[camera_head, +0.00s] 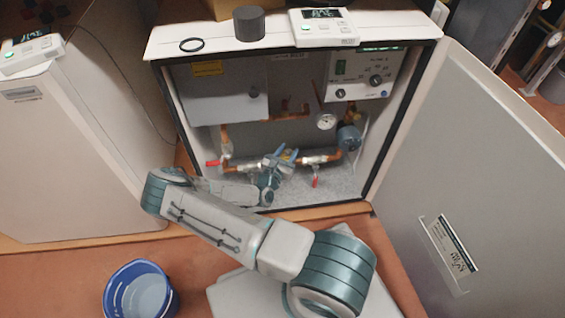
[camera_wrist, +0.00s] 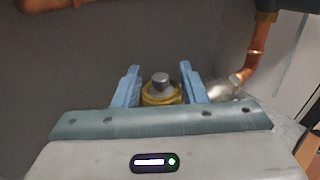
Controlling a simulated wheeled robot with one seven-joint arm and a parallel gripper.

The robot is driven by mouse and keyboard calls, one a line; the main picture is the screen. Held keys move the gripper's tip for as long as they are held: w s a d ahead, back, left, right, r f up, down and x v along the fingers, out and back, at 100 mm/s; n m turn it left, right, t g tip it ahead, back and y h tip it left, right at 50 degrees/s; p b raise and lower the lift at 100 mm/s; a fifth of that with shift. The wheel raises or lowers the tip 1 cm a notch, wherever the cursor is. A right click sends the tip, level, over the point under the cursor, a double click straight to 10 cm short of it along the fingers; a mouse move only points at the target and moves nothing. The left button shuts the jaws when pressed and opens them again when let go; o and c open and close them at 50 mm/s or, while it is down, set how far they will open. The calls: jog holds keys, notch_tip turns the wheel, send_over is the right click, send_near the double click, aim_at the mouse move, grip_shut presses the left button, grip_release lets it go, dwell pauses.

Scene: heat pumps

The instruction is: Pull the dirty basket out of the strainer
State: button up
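The strainer shows in the wrist view as a yellow brass ring (camera_wrist: 162,94) with a grey round piece (camera_wrist: 161,78) standing up in its middle. I cannot tell for sure that this grey piece is the basket. My gripper (camera_wrist: 160,72) is open, its two blue fingers on either side of the grey piece with a gap at each side. In the head view my gripper (camera_head: 284,157) is inside the open cabinet at the copper pipe run, and it mostly hides the strainer. A small yellow part shows between the fingers there.
Red-handled valves (camera_head: 315,181) flank the strainer, with a gauge (camera_head: 326,121) above right. The cabinet door (camera_head: 480,170) stands open at right. A black ring (camera_head: 192,44), a dark cylinder (camera_head: 249,23) and a white controller (camera_head: 324,28) lie on top. A blue bucket (camera_head: 112,290) stands on the floor.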

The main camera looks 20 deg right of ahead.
jog(key=shift+w+d, duration=0.2)
jog(key=shift+d, duration=0.1)
grip_shut()
jog(key=shift+r, duration=0.1)
jog(key=shift+r+p, duration=4.2)
jog(key=shift+p, duration=0.25)
